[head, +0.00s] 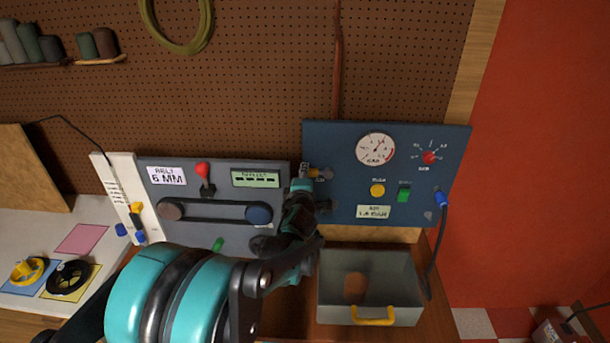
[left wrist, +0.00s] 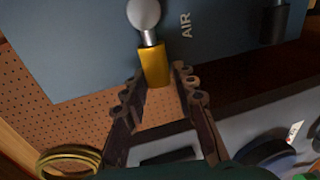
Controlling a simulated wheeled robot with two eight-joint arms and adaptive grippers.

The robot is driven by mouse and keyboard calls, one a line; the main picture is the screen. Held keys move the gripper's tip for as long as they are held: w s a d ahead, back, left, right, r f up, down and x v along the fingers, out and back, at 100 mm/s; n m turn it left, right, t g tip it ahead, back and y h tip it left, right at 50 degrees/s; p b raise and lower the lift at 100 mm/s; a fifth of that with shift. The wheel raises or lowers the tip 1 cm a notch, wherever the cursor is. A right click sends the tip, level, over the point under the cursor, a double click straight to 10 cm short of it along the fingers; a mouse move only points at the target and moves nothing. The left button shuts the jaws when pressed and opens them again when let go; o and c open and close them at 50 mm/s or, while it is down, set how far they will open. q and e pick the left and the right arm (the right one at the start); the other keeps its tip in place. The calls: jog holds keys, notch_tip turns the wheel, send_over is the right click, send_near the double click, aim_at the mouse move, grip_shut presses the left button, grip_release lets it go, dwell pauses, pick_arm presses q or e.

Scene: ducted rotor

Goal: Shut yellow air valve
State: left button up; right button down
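The yellow air valve handle (head: 314,173) sticks out to the left from a round grey pivot on the blue panel (head: 340,142). In the left wrist view the yellow handle (left wrist: 154,66) hangs from its silver stem beside the word AIR. My left gripper (head: 306,172) is at the handle's free end in the head view. In the left wrist view its two fingertips (left wrist: 160,82) are apart, with the end of the handle between them. I see a gap on each side, and contact is not clear. My right gripper is not in view.
A grey belt panel (head: 215,170) stands to the left. An open grey drawer (head: 400,285) with a yellow handle lies below.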

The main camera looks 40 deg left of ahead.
pick_arm(q)
jog(key=shift+o, duration=0.9)
jog(key=v, duration=1.2)
jog(key=s+d+f+m+g+h+b, duration=0.3)
jog(key=s+d+f+m, duration=0.4)
jog(key=d+f+m, duration=0.3)
jog(key=s+d+f+m+g+h+b, duration=0.3)
jog(key=s+d+f+m+h+b, duration=0.2)
jog(key=d+f+m, duration=0.5)
jog(key=s+f+m+b, duration=0.2)
jog(key=m, duration=0.2)
jog(key=shift+s+g, duration=0.3)
jog(key=shift+s, duration=0.1)
